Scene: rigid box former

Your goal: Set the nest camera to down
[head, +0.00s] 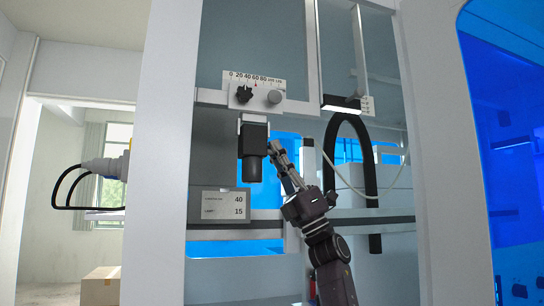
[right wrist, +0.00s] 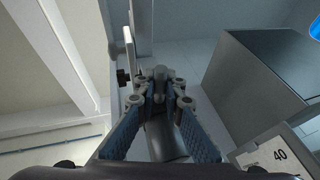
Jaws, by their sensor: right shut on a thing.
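The nest camera (head: 254,140) is a black block with a round lens barrel below it. It hangs from a white bracket under a scale plate, and its barrel points down. My right gripper (head: 272,147) reaches up from the lower right to the camera's right side. In the right wrist view my right gripper (right wrist: 159,78) has its fingertips close together, with a dark cylinder (right wrist: 165,137) showing between the fingers. It looks shut on the camera, but the fingertips hide the exact contact. My left gripper is not in view.
The scale plate (head: 255,90) above carries a black star knob (head: 244,94) and a grey knob (head: 275,97). A display (head: 220,205) reading 40 and 15 is at lower left. A black hose loop (head: 371,180) and white frame posts stand to the right.

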